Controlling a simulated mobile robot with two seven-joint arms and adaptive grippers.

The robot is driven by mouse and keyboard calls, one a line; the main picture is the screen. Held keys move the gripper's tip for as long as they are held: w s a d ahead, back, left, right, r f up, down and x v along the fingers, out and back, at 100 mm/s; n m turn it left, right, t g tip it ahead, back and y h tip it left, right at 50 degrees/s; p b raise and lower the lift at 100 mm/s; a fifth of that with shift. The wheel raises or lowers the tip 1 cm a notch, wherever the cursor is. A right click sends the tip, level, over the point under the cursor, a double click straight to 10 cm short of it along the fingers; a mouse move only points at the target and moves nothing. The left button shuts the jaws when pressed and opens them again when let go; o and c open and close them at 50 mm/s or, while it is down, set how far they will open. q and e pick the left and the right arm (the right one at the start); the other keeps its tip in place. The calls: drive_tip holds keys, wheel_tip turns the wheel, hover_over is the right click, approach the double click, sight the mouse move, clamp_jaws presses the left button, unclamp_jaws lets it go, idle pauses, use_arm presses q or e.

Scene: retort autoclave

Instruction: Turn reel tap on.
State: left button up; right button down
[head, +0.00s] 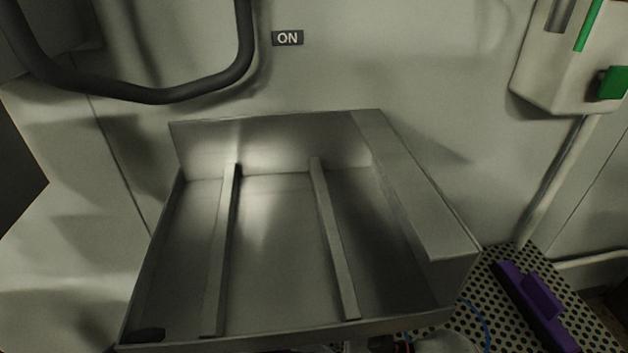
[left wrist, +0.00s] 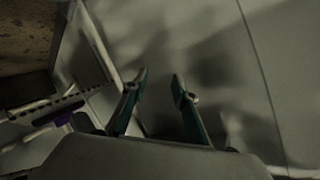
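A small dark "ON" label (head: 287,38) is on the pale wall above a metal tray. A thick black hose (head: 150,95) hangs in a loop left of the label. I cannot make out the reel tap itself in either view. My left gripper (left wrist: 160,85) shows in the left wrist view with its two green-edged fingers apart and nothing between them, in front of a pale, shadowed surface. It is not seen in the head view. My right gripper is in neither view.
The open metal tray (head: 448,245) with two inner rails fills the middle of the head view. A pale box (head: 560,75) with green parts is on the wall at upper right. A purple object (head: 535,295) lies on a perforated panel (head: 590,325) at lower right.

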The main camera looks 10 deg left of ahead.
use_arm(q)
drive_tip(key=w+a+r+m+t, duration=0.3)
drive_tip(key=w+a+r, duration=0.45)
drive_tip(key=r, duration=0.25)
drive_tip(key=w+a+r+n+t+y, duration=0.1)
drive_tip(key=w+r+n+t, duration=0.2)
drive_tip(key=r, duration=0.7)
drive_tip(key=w+a+r+n+t+y, duration=0.1)
drive_tip(key=r+n+t, duration=0.3)
drive_tip(key=r, duration=0.6)
drive_tip(key=w+d+r+m+g+h, duration=0.1)
drive_tip(key=d+r+m+g+h, duration=0.15)
drive_tip(key=d+r+h, duration=0.45)
drive_tip(key=w+d+r+m+g+h, duration=0.15)
drive_tip(key=r+m+h, duration=0.25)
drive_tip(key=r+h, duration=0.55)
drive_tip(key=s+d+r+m+g+h, duration=0.1)
drive_tip(key=s+d+m+g+h, duration=0.2)
drive_tip(key=d+m+g+h, duration=0.75)
wheel_tip(320, 180, up, 9)
drive_tip(key=w+d+n+g+y, duration=0.1)
drive_tip(key=d+n+g+y, duration=0.15)
drive_tip(key=n, duration=0.55)
drive_tip(key=shift+t+h, duration=0.3)
drive_tip(key=shift+h, duration=0.15)
drive_tip(key=x, duration=1.2)
drive_tip(key=shift+w, duration=0.2)
clamp_jaws()
